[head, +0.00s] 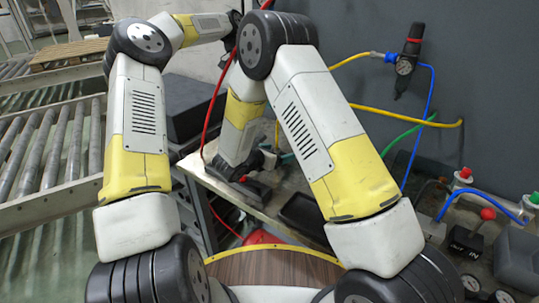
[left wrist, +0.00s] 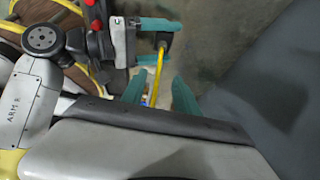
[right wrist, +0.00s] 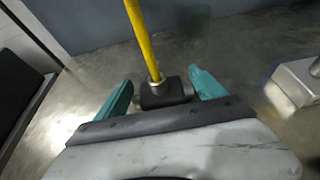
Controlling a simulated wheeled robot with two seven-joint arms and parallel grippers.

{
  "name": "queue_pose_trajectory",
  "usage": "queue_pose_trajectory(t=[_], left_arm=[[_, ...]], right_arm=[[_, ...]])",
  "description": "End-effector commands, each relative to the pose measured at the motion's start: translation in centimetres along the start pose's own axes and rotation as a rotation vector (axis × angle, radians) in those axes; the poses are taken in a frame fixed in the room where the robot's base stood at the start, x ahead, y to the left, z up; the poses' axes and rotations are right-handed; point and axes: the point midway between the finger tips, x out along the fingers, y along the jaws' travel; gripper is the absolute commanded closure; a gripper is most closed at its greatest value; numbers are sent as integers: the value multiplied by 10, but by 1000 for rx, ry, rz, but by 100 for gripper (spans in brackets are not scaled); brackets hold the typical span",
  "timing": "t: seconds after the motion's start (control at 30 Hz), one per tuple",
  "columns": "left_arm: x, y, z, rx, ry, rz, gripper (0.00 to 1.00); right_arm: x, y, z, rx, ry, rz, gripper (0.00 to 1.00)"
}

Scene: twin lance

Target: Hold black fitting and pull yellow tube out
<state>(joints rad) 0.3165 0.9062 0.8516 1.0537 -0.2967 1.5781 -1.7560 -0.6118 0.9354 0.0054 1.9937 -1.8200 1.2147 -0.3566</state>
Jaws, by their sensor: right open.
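The black fitting (right wrist: 166,92) stands on the grey worktop in the right wrist view, with the yellow tube (right wrist: 143,40) rising from its top. My right gripper (right wrist: 160,88) is open, its teal fingers on either side of the fitting with gaps. In the left wrist view the fitting (left wrist: 164,41) shows beside the right gripper's teal fingers, and the yellow tube (left wrist: 157,75) runs from it toward my left gripper (left wrist: 160,90). The left gripper's teal fingers are apart on either side of the tube. In the head view my right arm hides the left fingertips.
A dark tray (head: 303,213) lies on the bench. A metal block (right wrist: 300,82) stands to the right of the fitting. Valves and a grey box (head: 518,262) are at the right.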

Motion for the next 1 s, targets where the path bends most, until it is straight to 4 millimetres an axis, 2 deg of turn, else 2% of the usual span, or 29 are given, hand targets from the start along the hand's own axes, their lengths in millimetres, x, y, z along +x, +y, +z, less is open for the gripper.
queue_pose_trajectory(t=[0.1,0.2,0.53,0.87,0.9,0.93,1.0], left_arm=[[0,0,0,0,0,0,64],[0,0,0,0,0,0,64],[0,0,0,0,0,0,64],[0,0,0,0,0,0,64],[0,0,0,0,0,0,66],[0,0,0,-1,0,0,72],[0,0,-1,-12,-3,1,73]], right_arm=[[14,0,0,1,0,-2,20],[19,0,0,0,0,1,20],[22,0,0,0,0,1,20],[22,0,0,0,0,1,85],[22,0,0,1,0,1,89],[22,0,0,1,0,1,89],[22,0,0,0,0,1,89]])
